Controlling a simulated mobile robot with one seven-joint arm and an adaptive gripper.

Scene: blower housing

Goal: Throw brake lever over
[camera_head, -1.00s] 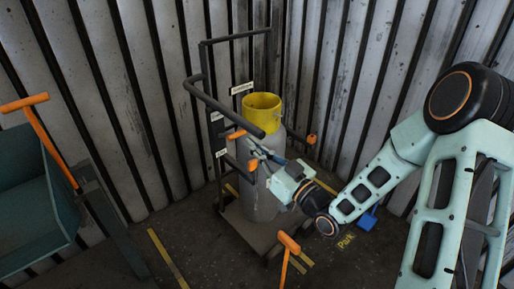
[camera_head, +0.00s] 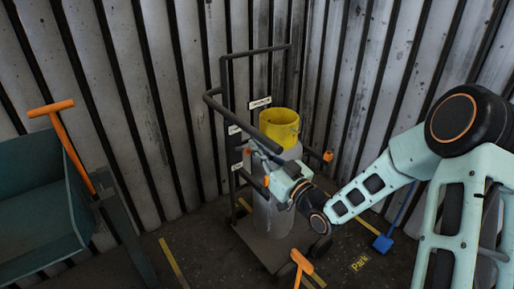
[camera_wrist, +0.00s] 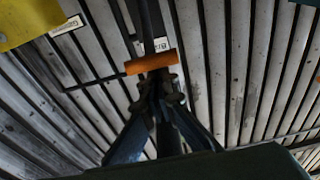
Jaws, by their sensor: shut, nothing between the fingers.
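A cart (camera_head: 290,47) with a dark tubular frame carries a grey cylinder with a yellow collar (camera_head: 280,126). My gripper (camera_head: 262,158) is at the cart's near side, in front of the cylinder. In the wrist view my gripper (camera_wrist: 160,88) is shut and empty. Its fingertips are right at an orange crossbar handle (camera_wrist: 151,64) on a dark upright bar. I cannot tell whether they touch it. Small orange ends (camera_head: 266,181) show beside my gripper in the head view, partly hidden. Which orange handle is the brake lever is not clear.
A teal bin (camera_head: 35,205) with an orange T-handle (camera_head: 50,108) stands at left. Another orange T-handle (camera_head: 301,262) stands low at the front. Corrugated walls close the corner behind the cart.

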